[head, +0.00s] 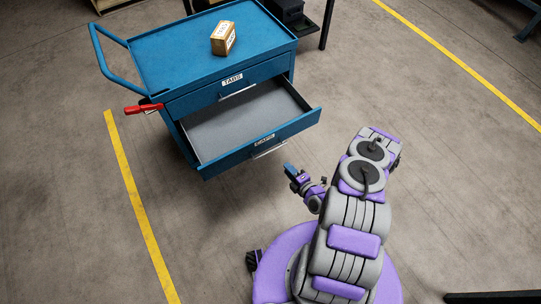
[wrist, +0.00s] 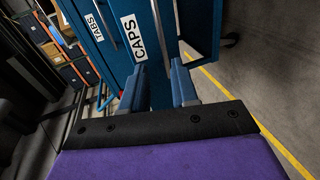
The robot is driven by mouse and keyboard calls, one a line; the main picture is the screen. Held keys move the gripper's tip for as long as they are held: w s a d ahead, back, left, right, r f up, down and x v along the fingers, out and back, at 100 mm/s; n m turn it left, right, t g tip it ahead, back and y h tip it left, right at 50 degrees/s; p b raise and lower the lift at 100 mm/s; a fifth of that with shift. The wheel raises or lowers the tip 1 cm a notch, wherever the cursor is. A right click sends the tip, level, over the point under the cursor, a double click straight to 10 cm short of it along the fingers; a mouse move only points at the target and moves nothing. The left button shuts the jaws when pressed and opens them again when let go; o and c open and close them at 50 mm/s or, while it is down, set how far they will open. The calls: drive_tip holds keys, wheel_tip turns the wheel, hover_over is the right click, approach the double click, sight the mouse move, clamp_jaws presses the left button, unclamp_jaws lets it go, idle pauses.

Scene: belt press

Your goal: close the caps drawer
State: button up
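The caps drawer (head: 246,122) is the lower drawer of a blue cart. It is pulled well out, and its grey inside looks empty. Its front carries a CAPS label (head: 264,140) and a thin bar handle (head: 268,150). My gripper (head: 289,169) is just in front of and below that handle, apart from it in the head view. In the wrist view its two fingers (wrist: 158,82) are spread, with nothing held between them. The CAPS label (wrist: 133,37) and drawer front lie straight ahead there.
The upper TABS drawer (head: 232,86) is shut. A small labelled box (head: 223,38) stands on the cart top (head: 180,55). A red-handled item (head: 143,108) sticks out at the cart's left side. The floor (head: 225,215) in front of the cart is clear.

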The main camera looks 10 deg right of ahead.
drive_tip(key=s+f+t, duration=0.1)
drive_tip(key=s, duration=0.2)
approach(270, 151)
drive_tip(key=shift+h, duration=0.3)
drive_tip(key=x, duration=1)
drive_tip(key=shift+a+f, duration=0.2)
drive_tip(key=shift+a, duration=0.1)
drive_tip(key=shift+s, duration=0.1)
clamp_jaws()
